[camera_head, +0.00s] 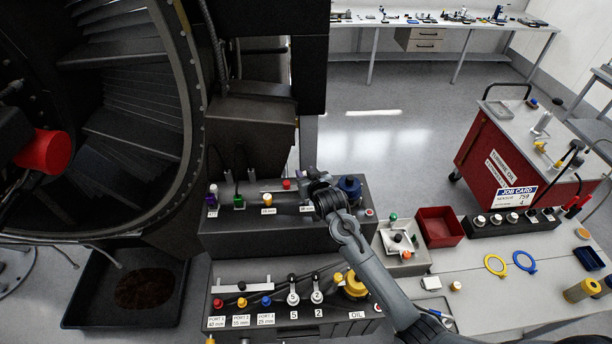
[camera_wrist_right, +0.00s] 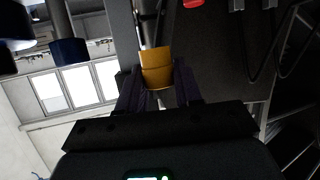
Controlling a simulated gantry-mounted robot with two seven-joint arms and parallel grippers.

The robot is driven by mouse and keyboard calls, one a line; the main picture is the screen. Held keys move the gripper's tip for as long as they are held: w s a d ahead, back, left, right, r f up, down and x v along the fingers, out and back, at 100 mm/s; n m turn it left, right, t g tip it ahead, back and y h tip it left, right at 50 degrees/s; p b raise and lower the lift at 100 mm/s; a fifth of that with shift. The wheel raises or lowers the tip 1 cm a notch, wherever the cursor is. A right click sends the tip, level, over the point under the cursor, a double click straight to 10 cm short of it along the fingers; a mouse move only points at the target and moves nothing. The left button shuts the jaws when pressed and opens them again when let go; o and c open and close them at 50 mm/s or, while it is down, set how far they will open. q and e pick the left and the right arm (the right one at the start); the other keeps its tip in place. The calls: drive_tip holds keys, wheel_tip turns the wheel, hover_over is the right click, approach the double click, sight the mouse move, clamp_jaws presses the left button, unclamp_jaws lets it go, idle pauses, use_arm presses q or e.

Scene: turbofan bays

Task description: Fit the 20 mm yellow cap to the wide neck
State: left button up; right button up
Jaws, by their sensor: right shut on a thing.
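My right gripper (camera_head: 308,183) is over the upper dark block, between the red cap and the large blue cap. In the right wrist view its fingers (camera_wrist_right: 158,82) are shut on a yellow cap (camera_wrist_right: 157,66), with a metal stem (camera_wrist_right: 149,30) visible just beyond it. I cannot tell whether the cap touches that stem. In the head view the held cap and the neck by the gripper are hidden behind the gripper. The upper block (camera_head: 240,239) has labels along its front. My left gripper is not in view.
Purple, green, yellow and red caps (camera_head: 287,184) and a large blue cap (camera_head: 349,186) stand around the upper block. A lower block (camera_head: 215,289) carries coloured caps, levers and a yellow oil cap (camera_head: 355,285). A red tray (camera_head: 440,227) is to the right. The turbofan (camera_head: 187,100) rises at left.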

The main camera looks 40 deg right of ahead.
drive_tip(key=shift+f+b, duration=0.95)
drive_tip(key=shift+f, duration=0.85)
drive_tip(key=shift+f+b, duration=0.45)
drive_tip(key=shift+f, duration=0.65)
drive_tip(key=shift+p, duration=0.35)
